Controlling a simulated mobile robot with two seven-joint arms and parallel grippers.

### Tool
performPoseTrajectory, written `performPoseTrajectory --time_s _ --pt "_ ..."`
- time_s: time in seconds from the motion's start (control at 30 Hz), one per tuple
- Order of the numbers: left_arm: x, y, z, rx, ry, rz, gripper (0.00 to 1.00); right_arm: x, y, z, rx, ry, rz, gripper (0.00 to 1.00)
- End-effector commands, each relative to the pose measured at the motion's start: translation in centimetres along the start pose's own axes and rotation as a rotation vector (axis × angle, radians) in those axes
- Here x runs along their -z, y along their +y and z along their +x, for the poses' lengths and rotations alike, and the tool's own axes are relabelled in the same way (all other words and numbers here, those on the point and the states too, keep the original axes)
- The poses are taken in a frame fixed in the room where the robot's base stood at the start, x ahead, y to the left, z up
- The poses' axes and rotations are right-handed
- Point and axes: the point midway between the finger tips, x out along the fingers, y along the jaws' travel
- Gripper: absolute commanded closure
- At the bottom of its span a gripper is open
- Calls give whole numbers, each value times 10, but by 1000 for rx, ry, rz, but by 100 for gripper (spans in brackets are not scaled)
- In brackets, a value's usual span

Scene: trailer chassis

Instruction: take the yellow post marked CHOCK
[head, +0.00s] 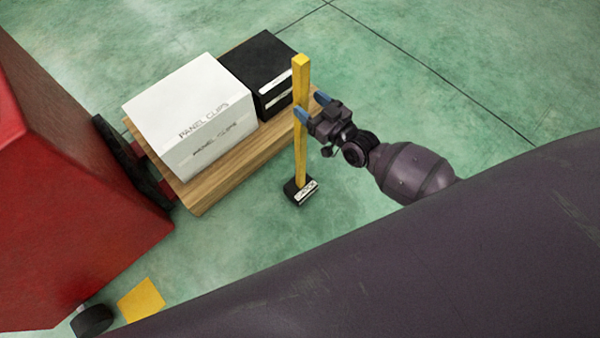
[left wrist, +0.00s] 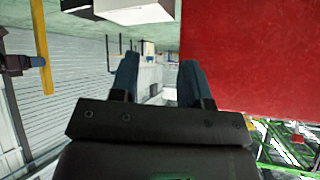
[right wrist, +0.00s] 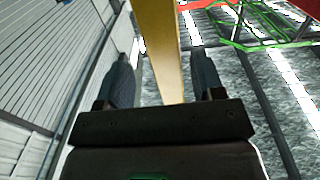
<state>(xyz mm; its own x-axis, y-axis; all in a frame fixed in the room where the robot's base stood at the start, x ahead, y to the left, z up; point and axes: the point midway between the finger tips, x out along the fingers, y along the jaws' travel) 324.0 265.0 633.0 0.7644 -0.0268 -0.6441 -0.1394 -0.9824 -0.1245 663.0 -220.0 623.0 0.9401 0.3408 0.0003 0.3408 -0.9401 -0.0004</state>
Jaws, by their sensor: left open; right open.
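The yellow post (head: 301,150) stands upright on a small black base (head: 300,190) with a white label, on the green floor in the head view. The label's lettering is too small to read surely. My right gripper (head: 308,106) is open at the post's upper half, with its blue fingertips on either side of it. In the right wrist view the post (right wrist: 160,50) runs between the open fingers (right wrist: 165,80). In the left wrist view my left gripper (left wrist: 158,80) is open and empty, and the post (left wrist: 40,45) shows at the far left.
A wooden trailer deck (head: 199,196) beside the post carries a white box (head: 190,115) marked PANEL CLIPS and a black box (head: 262,70). A red body (head: 70,200) fills the left, with a yellow patch (head: 141,299) near it. Floor behind and right is clear.

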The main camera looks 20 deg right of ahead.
Motion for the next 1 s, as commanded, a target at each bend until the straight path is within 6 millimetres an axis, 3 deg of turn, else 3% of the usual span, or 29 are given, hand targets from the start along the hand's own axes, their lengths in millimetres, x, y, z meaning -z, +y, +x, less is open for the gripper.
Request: performPoseTrajectory --time_s 0.33,0.67,1.0 --pt "-10 2 3 -4 -14 23 57 -2 -6 42 0 -3 2 38" --pt "-2 1 1 -3 5 27 57 1 -6 49 1 0 -1 38" --pt "-4 1 2 -3 0 27 57 1 -6 49 1 0 0 87"
